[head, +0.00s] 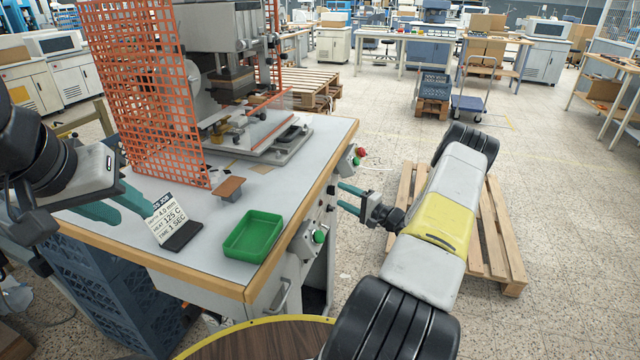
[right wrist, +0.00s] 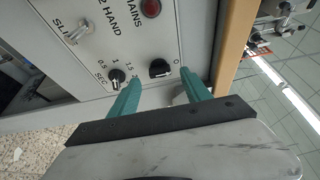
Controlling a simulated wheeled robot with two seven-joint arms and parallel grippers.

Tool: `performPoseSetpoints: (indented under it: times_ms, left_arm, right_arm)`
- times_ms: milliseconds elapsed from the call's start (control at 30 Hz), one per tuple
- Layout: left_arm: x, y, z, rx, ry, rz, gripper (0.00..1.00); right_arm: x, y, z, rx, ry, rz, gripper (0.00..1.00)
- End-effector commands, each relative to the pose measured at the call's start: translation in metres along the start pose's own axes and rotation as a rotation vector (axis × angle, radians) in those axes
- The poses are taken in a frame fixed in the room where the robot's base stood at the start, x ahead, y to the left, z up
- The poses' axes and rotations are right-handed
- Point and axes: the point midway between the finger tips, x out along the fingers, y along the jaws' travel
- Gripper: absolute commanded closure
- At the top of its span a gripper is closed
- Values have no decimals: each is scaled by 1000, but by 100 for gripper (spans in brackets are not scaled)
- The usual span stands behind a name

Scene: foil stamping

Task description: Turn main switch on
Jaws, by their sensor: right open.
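The control panel shows in the right wrist view (right wrist: 92,50) with a red lamp (right wrist: 151,8) by the word MAINS. A black rotary switch (right wrist: 160,68) sits below the lamp near an O mark. My right gripper (right wrist: 160,90) is open and empty, its teal fingers on either side of that switch and pointing at the panel. Whether they touch it cannot be told. In the head view my right gripper (head: 343,197) is at the table's right side, before the panel. My left gripper (head: 125,200) is over the table's left, partly hidden, its opening unclear.
A timer knob (right wrist: 116,76) is close to one right finger. A green button (head: 319,236) and a red button (head: 360,152) flank the panel. A green tray (head: 253,236), a sign card (head: 168,222) and the press (head: 230,85) are on the table. A pallet (head: 497,235) lies right.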

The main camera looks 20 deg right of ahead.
Motion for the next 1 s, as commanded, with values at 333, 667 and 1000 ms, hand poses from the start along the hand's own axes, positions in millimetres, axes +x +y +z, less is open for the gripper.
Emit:
performPoseSetpoints:
  times_ms: [333, 667, 1000]
  left_arm:
    - [0, 0, 0, 0, 0, 0, 64]
    - [0, 0, 0, 0, 0, 0, 64]
    - [0, 0, 0, 0, 0, 0, 64]
  right_arm:
    - [28, 0, 0, 2, 0, 1, 44]
    - [28, 0, 0, 1, -1, 1, 69]
    - [28, 0, 0, 7, -1, 4, 100]
